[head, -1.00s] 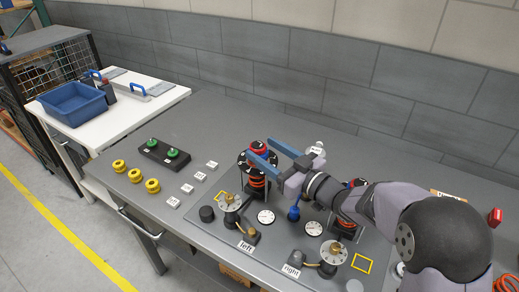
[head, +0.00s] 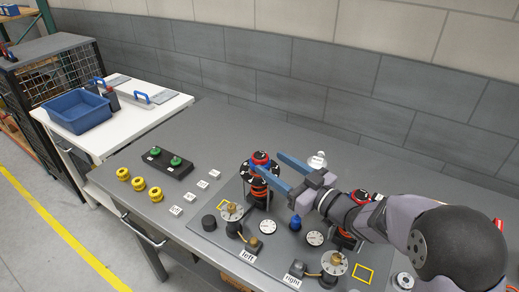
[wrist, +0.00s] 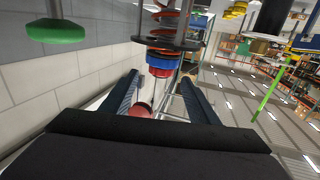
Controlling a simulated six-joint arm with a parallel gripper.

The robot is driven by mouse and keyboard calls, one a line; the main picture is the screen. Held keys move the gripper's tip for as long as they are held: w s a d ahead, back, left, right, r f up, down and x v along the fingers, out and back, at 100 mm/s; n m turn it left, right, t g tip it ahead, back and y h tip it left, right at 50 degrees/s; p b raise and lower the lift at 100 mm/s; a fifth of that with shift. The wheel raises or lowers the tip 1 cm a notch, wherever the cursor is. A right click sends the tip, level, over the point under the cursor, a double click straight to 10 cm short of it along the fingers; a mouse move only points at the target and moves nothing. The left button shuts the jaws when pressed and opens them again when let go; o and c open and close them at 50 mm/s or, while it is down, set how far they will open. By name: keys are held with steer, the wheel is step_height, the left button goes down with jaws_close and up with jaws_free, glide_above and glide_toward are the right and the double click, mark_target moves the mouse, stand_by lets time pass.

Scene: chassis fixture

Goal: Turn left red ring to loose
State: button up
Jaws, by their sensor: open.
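The left red ring (head: 261,157) sits with a blue ring at the top of the left post, above a dark disc and an orange spring (head: 259,188). In the wrist view, which appears upside down, the red ring (wrist: 161,72) and the blue ring (wrist: 163,60) show between and just beyond the fingertips. My gripper (head: 267,159) is open, its blue fingers reaching in from the right on either side of the ring. A gap shows beside each finger in the wrist view; contact cannot be confirmed.
The right post (head: 347,235) stands partly hidden behind my arm. Yellow knobs (head: 139,184) and a green-button box (head: 166,163) stand left. A blue bin (head: 78,108) is further back.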

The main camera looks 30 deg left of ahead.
mark_target(256, 153)
steer(key=a+p, duration=0.1)
steer(key=p, duration=0.1)
steer(key=a+p, duration=0.1)
steer(key=p, duration=0.1)
steer(key=shift+w+r, duration=0.2)
steer(key=shift+r, duration=0.1)
steer(key=shift+a+f+p, duration=0.35)
steer(key=shift+p, duration=0.15)
steer(key=p+x, duration=0.2)
steer(key=x, duration=0.3)
steer(key=shift+p+x, duration=0.45)
steer(key=shift+x, duration=0.65)
steer(key=shift+w, duration=0.1)
steer(key=shift+c, duration=0.6)
